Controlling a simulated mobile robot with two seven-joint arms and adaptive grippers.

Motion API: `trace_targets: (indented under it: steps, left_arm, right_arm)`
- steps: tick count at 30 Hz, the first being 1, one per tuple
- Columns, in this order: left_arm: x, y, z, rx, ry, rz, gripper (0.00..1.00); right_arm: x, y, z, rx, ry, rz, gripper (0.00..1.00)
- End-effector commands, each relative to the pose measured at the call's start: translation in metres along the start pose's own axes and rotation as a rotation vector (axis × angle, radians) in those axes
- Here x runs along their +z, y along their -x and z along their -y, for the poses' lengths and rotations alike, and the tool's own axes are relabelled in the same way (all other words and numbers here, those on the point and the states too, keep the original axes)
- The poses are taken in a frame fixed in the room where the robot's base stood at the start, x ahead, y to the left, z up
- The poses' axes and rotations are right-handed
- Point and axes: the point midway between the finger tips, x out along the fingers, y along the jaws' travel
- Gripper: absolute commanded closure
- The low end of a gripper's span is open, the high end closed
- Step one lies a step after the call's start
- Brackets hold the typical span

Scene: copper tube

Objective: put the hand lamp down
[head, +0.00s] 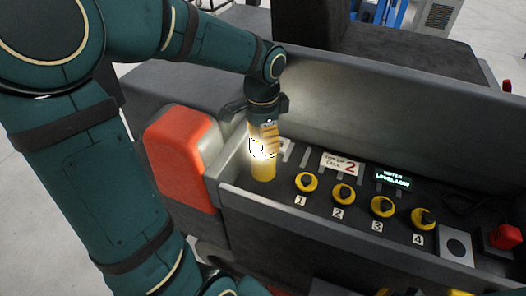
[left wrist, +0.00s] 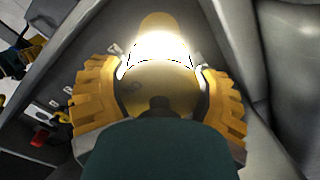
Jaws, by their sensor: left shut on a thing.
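The hand lamp (head: 263,171) is yellow, upright and lit, at the left end of the grey console tray. My left gripper (head: 263,134) comes down from above and is shut on its upper part. In the left wrist view the lamp (left wrist: 160,78) sits between the two yellow fingers of my left gripper (left wrist: 158,100), and its glow washes out part of its body. I cannot tell whether its base touches the tray floor. Yellow and dark parts at the bottom edge of the head view may be my right gripper, mostly cut off.
Several yellow-ringed knobs (head: 343,195) stand in a row right of the lamp, under a label card (head: 341,163) and a small display (head: 393,179). A red button (head: 505,236) is at the far right. The tray's raised walls and an orange-red corner block (head: 182,156) lie close by.

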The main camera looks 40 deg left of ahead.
Motion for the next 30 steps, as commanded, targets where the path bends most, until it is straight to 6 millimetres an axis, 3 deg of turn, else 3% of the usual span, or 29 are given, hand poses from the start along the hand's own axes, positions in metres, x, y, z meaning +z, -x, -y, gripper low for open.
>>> trace_targets:
  steps: [12,26,27,28,30]
  left_arm:
    - [-0.001,-0.049,0.001,0.002,0.001,0.001,0.76]
    - [-0.003,-0.055,0.003,0.0,0.0,-0.002,0.76]
    - [-0.003,-0.054,0.002,0.0,0.0,-0.001,0.16]
    - [-0.003,-0.054,0.002,0.0,0.0,-0.001,0.05]
    - [-0.003,-0.054,0.002,0.0,0.0,-0.001,0.0]
  right_arm:
    - [0.001,-0.008,-0.003,0.002,0.0,0.0,1.0]
    - [0.001,-0.011,-0.004,0.002,0.0,0.0,1.0]
    - [0.001,-0.01,-0.003,0.002,0.0,0.0,1.0]
    - [0.001,-0.01,-0.003,0.002,0.0,0.0,1.0]
    - [0.001,-0.01,-0.003,0.002,0.0,0.0,1.0]
